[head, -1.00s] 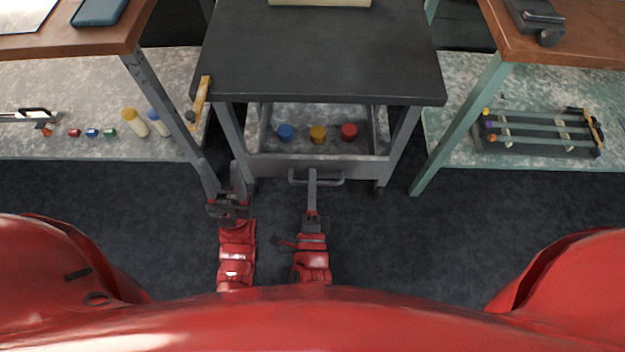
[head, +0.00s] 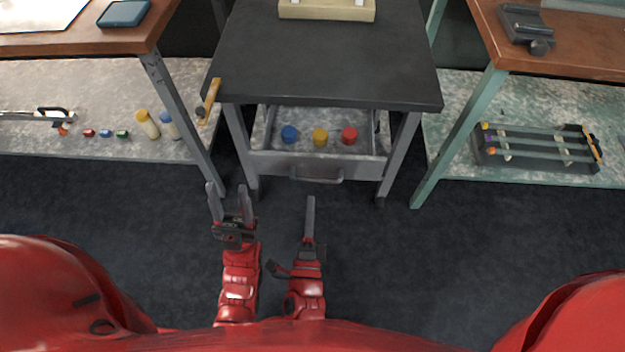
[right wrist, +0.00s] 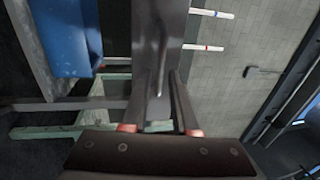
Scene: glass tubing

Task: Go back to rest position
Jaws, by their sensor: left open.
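My left gripper (head: 228,190) points forward over the dark floor, left of centre in the head view. Its two fingers are apart with nothing between them. My right gripper (head: 311,200) is to its right, pointing at the cart. It shows edge-on as one dark bar, with its tip a little below the handle (head: 317,179) of the open drawer (head: 275,165), seemingly apart from it. The right wrist view shows dark finger parts, but the gap between them is unclear.
The drawer of the black-topped cart (head: 330,60) holds blue (head: 289,134), yellow (head: 320,137) and red (head: 349,135) items. A left bench (head: 60,45) and right bench (head: 570,55) flank it. Dark floor (head: 400,260) is free in front.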

